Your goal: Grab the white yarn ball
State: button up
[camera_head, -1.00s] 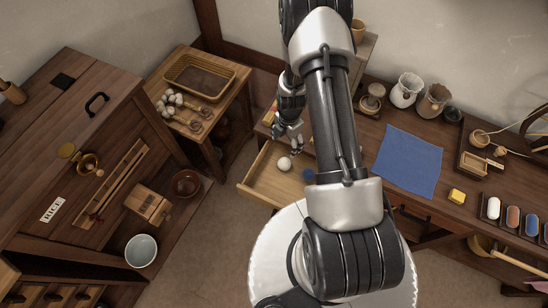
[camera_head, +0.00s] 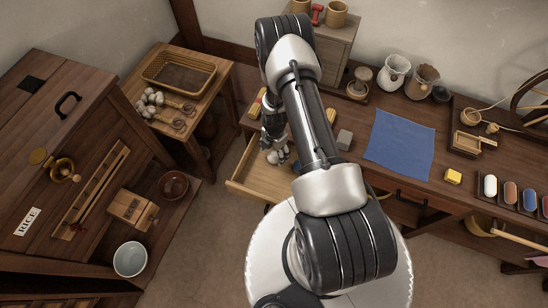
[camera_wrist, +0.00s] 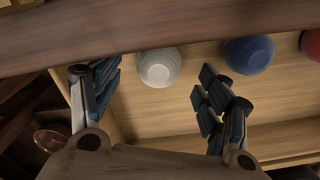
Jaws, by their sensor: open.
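The white yarn ball (camera_wrist: 159,68) lies in an open wooden drawer (camera_wrist: 180,115), near the edge of the cabinet top in the wrist view. My gripper (camera_wrist: 155,85) is open, with one finger to the left of the ball and one to the right. Nothing is between the fingers' pads in contact with it, as far as I can see. In the head view my gripper (camera_head: 275,150) is over the drawer (camera_head: 250,187), and the white ball (camera_head: 283,157) shows partly beside the fingers. A blue ball (camera_wrist: 248,54) lies right of the white one.
A red ball (camera_wrist: 311,44) lies at the wrist view's right edge. The cabinet-top edge (camera_wrist: 120,30) runs across above the drawer. A blue cloth (camera_head: 400,145) and a yellow block (camera_head: 453,176) lie on the table. A basket (camera_head: 178,75) stands on the small left table.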

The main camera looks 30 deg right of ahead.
aim_at(274, 154)
notch_tip(274, 154, down, 4)
jog(key=shift+r+b, duration=0.2)
jog(key=shift+b, duration=0.35)
jog(key=shift+r, duration=0.1)
jog(key=shift+c, duration=0.5)
jog(key=c, duration=1.1)
